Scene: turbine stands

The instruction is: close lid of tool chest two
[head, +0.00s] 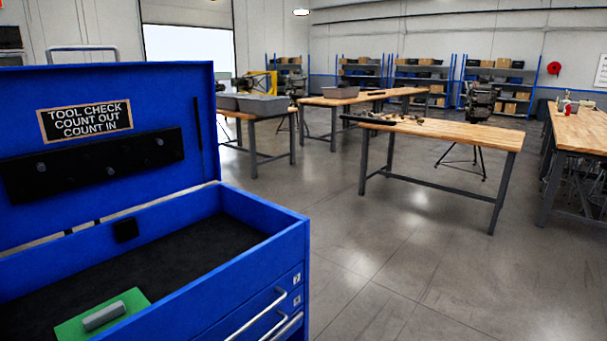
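The blue tool chest (255,283) stands close in front at the left, partly cut off by the left and bottom edges. Its lid (100,85) is open and stands upright at the back, with a label reading "TOOL CHECK COUNT OUT COUNT IN" (86,119) and a black strip with pegs (60,172) on its inside. The top compartment is lined in black, and a grey piece (104,316) lies on a green block (72,327) in it. A small number 2 shows on the front beside the drawer handles (256,315). Neither of my grippers is in view.
Open grey floor (400,270) lies right of the chest. A wooden workbench (452,132) with small parts stands beyond it, with another workbench (580,130) at the right edge. Shelving (420,83) lines the back wall.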

